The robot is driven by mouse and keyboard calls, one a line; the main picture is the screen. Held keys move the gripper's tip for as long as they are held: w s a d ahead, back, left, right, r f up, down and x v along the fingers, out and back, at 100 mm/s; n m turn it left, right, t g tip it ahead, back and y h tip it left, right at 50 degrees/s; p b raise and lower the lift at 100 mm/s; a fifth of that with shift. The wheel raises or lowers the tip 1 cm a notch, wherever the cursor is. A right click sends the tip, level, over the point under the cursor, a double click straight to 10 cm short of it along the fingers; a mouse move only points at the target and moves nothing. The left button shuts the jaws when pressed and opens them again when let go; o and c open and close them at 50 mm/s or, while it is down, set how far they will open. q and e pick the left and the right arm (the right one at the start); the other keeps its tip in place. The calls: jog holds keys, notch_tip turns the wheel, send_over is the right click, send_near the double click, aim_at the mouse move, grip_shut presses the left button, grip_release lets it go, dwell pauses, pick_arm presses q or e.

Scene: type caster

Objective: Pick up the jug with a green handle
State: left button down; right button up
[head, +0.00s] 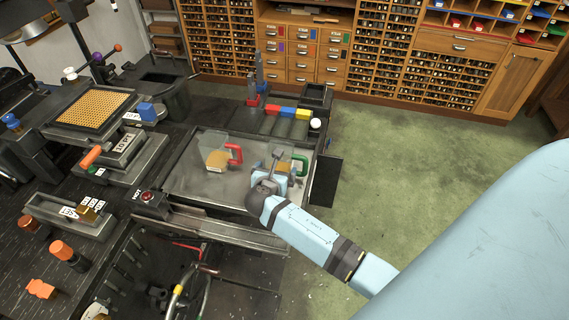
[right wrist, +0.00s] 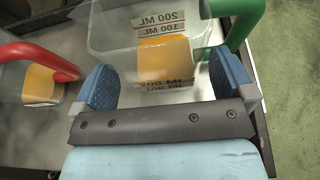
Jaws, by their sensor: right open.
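The clear jug with a green handle (head: 299,163) stands on the grey metal tray (head: 190,187), partly hidden behind my right gripper (head: 270,178). In the right wrist view this jug (right wrist: 110,35) shows large, with an orange block and volume labels seen through its wall. Its green handle (right wrist: 243,22) is at the upper right. My right gripper (right wrist: 162,78) is open, its blue fingers spread at the near side of the jug. I cannot tell whether they touch it. My left gripper is not in view.
A similar jug with a red handle (head: 217,155) stands just left on the same tray; its red handle (right wrist: 40,58) comes close to my left-hand finger in the wrist view. Coloured blocks (head: 287,112) and a white knob (head: 315,124) lie behind. Green floor to the right is clear.

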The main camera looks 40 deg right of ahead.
jog(key=shift+w+d+f, duration=0.25)
jog(key=shift+w+d, duration=0.05)
jog(key=shift+d, duration=0.1)
jog(key=c, duration=0.9)
jog(key=shift+o, duration=0.2)
jog(key=shift+r, duration=0.15)
